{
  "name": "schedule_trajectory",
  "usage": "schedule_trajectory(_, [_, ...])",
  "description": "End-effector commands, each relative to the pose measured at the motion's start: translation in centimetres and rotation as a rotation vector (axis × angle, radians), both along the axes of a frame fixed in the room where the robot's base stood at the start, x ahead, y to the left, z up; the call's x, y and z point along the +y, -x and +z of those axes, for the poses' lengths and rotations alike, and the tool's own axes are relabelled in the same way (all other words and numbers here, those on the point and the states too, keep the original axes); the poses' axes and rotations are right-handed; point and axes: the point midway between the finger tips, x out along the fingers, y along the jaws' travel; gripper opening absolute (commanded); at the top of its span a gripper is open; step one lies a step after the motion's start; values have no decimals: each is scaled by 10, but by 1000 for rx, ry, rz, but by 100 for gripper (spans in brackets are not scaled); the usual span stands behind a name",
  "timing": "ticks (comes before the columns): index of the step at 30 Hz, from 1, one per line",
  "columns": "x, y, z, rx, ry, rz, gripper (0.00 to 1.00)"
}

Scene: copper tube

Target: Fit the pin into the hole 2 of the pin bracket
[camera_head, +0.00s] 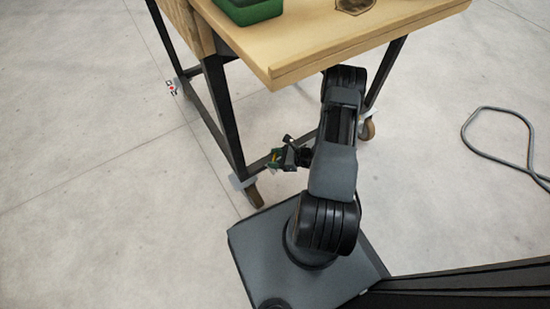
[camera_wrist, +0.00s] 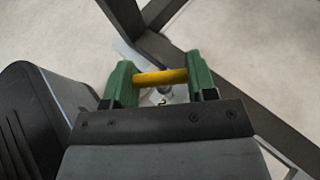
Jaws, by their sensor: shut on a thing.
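My gripper (camera_head: 283,156) is low beside the workbench, below the tabletop and close to the bench's near legs. In the wrist view its two green fingers (camera_wrist: 160,82) are closed on a yellow bar, which looks like the pin (camera_wrist: 160,77). The pin spans crosswise from one finger to the other, with its ends at the fingers. In the head view it is too small to make out clearly. I cannot identify the pin bracket or its hole 2 in either view.
The wooden workbench (camera_head: 350,40) stands above and beyond my gripper, on dark legs (camera_head: 222,115) with casters. A green bin (camera_head: 248,10) and a dark brown patterned item (camera_head: 354,5) are on its top. A grey cable (camera_head: 500,160) lies on the floor at right. Floor at left is clear.

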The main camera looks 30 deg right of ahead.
Motion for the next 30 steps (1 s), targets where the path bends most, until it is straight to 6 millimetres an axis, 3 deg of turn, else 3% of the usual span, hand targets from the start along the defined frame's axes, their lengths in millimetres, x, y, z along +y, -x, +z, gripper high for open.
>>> schedule_trajectory(30, [0, 0, -27, 0, 0, 0, 28])
